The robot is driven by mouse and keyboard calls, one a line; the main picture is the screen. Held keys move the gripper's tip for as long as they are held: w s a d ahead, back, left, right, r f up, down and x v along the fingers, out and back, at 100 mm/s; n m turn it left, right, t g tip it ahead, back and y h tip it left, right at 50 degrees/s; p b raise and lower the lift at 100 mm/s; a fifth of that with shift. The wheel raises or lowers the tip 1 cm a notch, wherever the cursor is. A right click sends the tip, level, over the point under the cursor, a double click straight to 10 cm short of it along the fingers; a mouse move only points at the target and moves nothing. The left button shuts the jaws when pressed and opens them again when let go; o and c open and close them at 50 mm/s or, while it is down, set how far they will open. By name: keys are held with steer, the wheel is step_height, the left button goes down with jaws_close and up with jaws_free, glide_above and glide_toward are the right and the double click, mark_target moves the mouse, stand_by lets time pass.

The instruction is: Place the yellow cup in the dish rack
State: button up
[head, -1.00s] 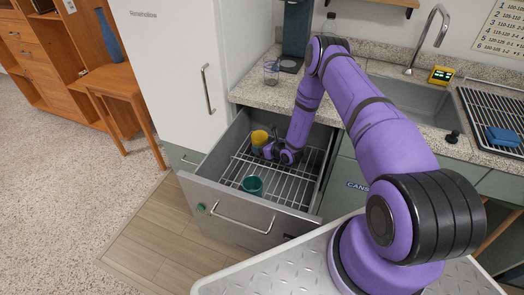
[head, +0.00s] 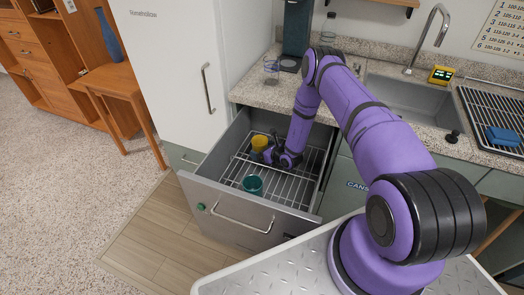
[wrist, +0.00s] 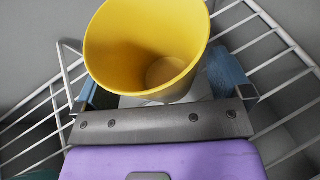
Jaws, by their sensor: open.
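The yellow cup (head: 259,142) stands upright on the wire dish rack (head: 305,187) inside the pulled-out drawer, near its back left. In the wrist view the yellow cup (wrist: 145,40) is seen from above, its mouth open and its inside empty. My gripper (head: 266,154) is low in the drawer beside the cup. In the wrist view my gripper (wrist: 158,84) has its blue fingers apart, one on each side of the cup's lower part. The fingers are open, and I cannot tell whether either touches the cup. The cup's base is partly hidden.
A teal cup (head: 252,186) stands on the rack nearer the drawer front (head: 235,219). The drawer walls surround the rack closely. The counter (head: 270,95) above holds a clear glass (head: 271,68). The rack's right side is bare.

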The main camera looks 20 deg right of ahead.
steer(key=shift+r, duration=0.15)
steer(key=shift+v, duration=3.75)
